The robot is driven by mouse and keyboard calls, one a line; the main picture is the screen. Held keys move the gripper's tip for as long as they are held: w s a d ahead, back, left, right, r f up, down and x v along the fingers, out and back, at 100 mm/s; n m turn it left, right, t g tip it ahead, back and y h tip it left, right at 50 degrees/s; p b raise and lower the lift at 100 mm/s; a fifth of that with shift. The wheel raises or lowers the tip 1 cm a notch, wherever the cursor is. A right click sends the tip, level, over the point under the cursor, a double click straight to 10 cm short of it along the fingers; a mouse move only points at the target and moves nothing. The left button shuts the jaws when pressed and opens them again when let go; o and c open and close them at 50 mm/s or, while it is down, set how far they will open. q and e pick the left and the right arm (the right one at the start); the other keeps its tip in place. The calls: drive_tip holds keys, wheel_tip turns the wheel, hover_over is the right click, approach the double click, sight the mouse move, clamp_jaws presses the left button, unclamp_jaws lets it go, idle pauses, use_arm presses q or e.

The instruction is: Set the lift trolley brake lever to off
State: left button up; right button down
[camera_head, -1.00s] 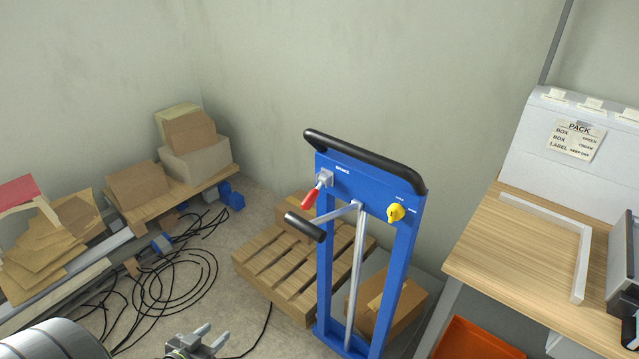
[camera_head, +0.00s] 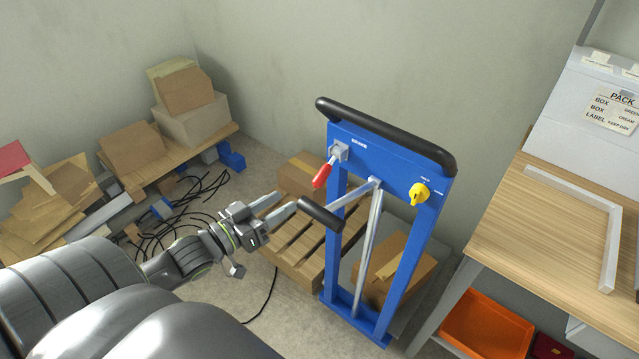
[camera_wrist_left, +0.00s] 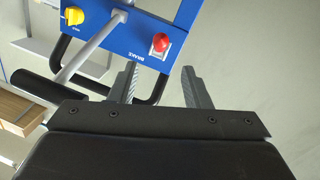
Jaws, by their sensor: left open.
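The blue lift trolley (camera_head: 384,165) stands upright with a black handlebar across its top. Its brake lever (camera_head: 323,172) has a red grip that hangs down and to the left from a grey mount on the panel. In the left wrist view the red lever end (camera_wrist_left: 160,42) shows near the word BRAKE, beyond the fingers. My left gripper (camera_head: 268,220) is open and empty, left of and below the lever, apart from it. In the left wrist view its two fingers (camera_wrist_left: 165,85) are spread with nothing between them. My right gripper is not in view.
A black-gripped pump handle (camera_head: 320,213) juts from the trolley towards my left gripper. A yellow knob (camera_head: 419,193) sits on the panel's right. A wooden pallet (camera_head: 300,262) and boxes stand behind. A wooden table (camera_head: 535,225) is at the right.

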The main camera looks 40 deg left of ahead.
sight(312, 183)
use_arm(q)
drive_tip(key=b+x, duration=0.6)
drive_tip(key=x, duration=0.4)
drive_tip(key=shift+w+f, duration=0.1)
drive_tip(key=shift+w, duration=0.2)
drive_tip(key=shift+w+d, duration=0.1)
drive_tip(key=shift+w, duration=0.45)
clamp_jaws()
